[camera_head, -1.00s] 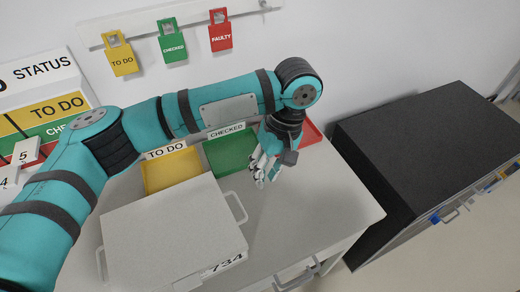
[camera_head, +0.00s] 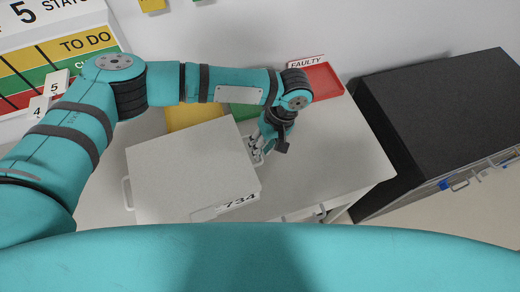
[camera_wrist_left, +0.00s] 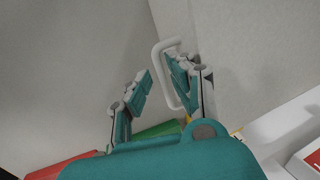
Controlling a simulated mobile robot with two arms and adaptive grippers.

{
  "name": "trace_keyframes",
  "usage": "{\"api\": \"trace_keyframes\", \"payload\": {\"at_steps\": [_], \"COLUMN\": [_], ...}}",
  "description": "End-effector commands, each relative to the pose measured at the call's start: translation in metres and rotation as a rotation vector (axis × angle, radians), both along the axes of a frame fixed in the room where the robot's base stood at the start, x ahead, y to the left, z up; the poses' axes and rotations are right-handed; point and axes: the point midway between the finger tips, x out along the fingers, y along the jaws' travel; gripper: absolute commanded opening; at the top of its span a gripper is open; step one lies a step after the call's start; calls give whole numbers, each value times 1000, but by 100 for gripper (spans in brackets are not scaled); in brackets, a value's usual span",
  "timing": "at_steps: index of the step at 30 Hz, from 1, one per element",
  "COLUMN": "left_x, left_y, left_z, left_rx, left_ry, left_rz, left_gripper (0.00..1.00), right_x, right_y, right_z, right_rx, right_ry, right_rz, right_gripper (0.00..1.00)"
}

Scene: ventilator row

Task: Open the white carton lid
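The white carton (camera_head: 185,165) with a "734" label stands on the table, its flat white top shut. Its right-side handle is mostly hidden by my left gripper in the head view, while its left handle (camera_head: 127,193) is clear. My left gripper (camera_head: 257,152) is beside the carton's right side, pointing down. In the left wrist view the left gripper (camera_wrist_left: 158,82) has its fingers apart. The white handle (camera_wrist_left: 165,75) is there close to the right finger, overlapping it in the picture; I cannot tell whether they touch. My right gripper is out of view.
Yellow (camera_head: 193,116), green (camera_head: 243,112) and red (camera_head: 322,83) trays sit along the back of the table (camera_head: 340,150). A black-topped cabinet (camera_head: 440,120) stands to the right. The tabletop right of the gripper is clear. A teal part of mine crosses the bottom of the head view.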

Motion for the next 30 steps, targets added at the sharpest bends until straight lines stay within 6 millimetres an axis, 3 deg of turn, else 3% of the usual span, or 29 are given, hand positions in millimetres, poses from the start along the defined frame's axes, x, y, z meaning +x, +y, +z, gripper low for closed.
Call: {"api": "trace_keyframes", "payload": {"at_steps": [7,17,22,30], "left_x": [-2,-3,-3,-3], "left_y": [7,7,7,7], "left_z": [-23,-27,-26,-26], "left_rx": [0,-1,-1,-1], "left_ry": [0,-1,-1,-1], "left_rz": [0,-1,0,-1], "left_gripper": [22,22,1,0], "right_x": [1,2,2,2], "right_y": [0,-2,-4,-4], "right_z": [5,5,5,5], "right_rx": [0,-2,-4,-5], "right_ry": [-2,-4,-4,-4], "right_rz": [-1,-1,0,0], "right_gripper": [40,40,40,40]}}
